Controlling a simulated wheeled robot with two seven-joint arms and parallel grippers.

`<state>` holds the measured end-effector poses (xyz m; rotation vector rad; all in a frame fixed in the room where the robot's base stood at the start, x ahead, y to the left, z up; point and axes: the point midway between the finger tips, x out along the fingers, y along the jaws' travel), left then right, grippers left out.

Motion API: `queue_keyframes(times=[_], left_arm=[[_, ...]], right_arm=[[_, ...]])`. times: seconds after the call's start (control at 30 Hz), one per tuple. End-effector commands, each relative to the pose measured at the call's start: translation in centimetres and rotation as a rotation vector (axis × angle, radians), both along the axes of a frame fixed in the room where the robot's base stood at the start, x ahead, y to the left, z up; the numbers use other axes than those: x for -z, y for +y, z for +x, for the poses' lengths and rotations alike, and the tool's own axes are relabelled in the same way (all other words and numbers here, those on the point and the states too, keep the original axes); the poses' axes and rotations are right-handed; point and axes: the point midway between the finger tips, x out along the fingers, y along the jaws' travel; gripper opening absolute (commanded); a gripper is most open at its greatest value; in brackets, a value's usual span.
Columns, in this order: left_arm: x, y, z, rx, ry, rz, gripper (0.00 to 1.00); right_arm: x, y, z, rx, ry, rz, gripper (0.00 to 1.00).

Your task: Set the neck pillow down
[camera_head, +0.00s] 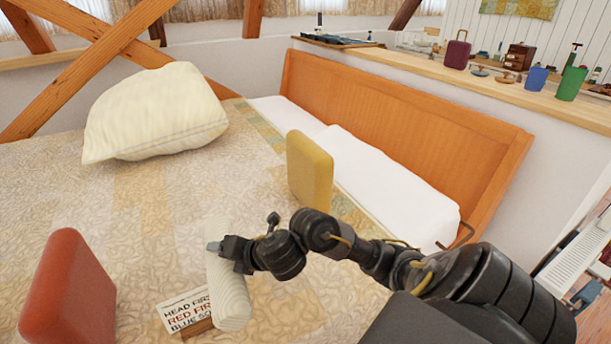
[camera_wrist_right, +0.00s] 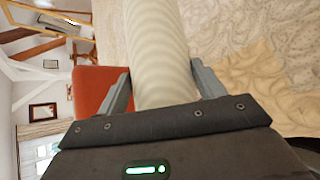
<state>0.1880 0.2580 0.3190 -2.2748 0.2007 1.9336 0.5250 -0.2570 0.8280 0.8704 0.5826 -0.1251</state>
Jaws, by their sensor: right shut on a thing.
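The neck pillow (camera_head: 230,285) is a cream, ribbed roll. My right gripper (camera_head: 216,247) is shut on it near its upper end in the head view. In the right wrist view the neck pillow (camera_wrist_right: 158,50) runs up between the two fingers of my right gripper (camera_wrist_right: 163,88). The roll is close to the bed and a sign; I cannot tell whether its lower end touches the bedspread. My left gripper is not in view.
A sign card (camera_head: 186,312) stands beside the roll. A red cushion (camera_head: 68,290) is at left, a yellow cushion (camera_head: 309,171) behind. A big cream pillow (camera_head: 155,112) lies farther back. White pillows (camera_head: 385,180) line the headboard (camera_head: 400,115). The bedspread (camera_head: 140,215) has clear room mid-bed.

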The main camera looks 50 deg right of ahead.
Motion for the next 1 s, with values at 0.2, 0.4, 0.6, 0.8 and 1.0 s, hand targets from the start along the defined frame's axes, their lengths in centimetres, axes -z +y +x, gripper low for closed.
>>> queue_keyframes(times=[0.2, 0.4, 0.6, 0.8, 1.0], left_arm=[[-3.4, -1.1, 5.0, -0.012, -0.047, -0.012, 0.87], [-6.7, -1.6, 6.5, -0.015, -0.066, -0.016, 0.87], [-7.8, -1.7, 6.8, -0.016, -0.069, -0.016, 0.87], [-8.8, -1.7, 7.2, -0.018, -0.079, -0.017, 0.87], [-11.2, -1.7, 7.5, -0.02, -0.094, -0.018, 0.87]], right_arm=[[2.3, -3.7, 3.9, -0.074, -0.011, 0.006, 0.37], [2.0, -5.5, 5.5, -0.111, -0.028, 0.017, 0.37], [1.6, -6.0, 5.9, -0.121, -0.032, 0.022, 0.37], [2.8, -7.9, 6.1, -0.117, -0.028, 0.022, 0.37], [5.2, -13.0, 7.0, -0.113, -0.028, 0.022, 0.37]])
